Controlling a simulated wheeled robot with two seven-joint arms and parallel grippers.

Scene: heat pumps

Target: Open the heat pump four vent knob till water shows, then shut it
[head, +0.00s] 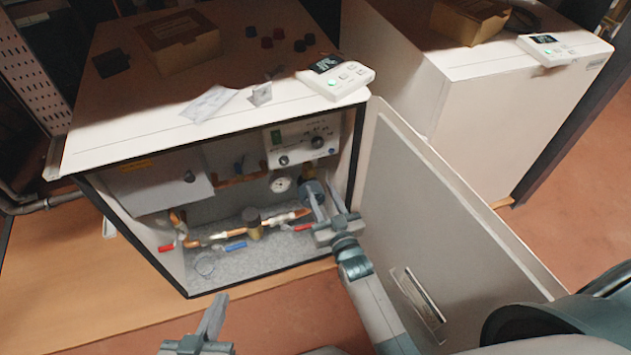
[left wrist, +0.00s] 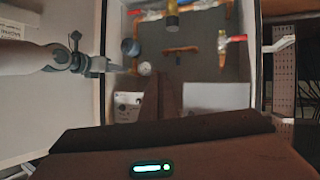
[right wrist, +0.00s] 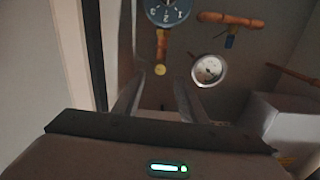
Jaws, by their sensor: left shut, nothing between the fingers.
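The open heat pump cabinet (head: 110,165) holds pipes, valves and a pressure gauge (head: 280,184). A dark blue round part (head: 311,188) sits right of the gauge; it shows with white marks in the right wrist view (right wrist: 168,10). A small yellow round piece (right wrist: 160,70) is beyond my right fingertips. I cannot tell which part is the vent knob, and no water is visible. My right gripper (head: 328,203) is inside the cabinet opening, its fingers apart and empty in the right wrist view (right wrist: 157,90). My left gripper (head: 217,305) is shut and empty, in front of the cabinet.
The open door (head: 420,200) stands close to the right of my right arm. Red-handled (head: 166,248) and blue-handled (head: 236,246) valves lie low inside. A cardboard box (head: 180,50), dark caps and a controller (head: 336,80) are on top. A second cabinet (head: 510,120) stands right.

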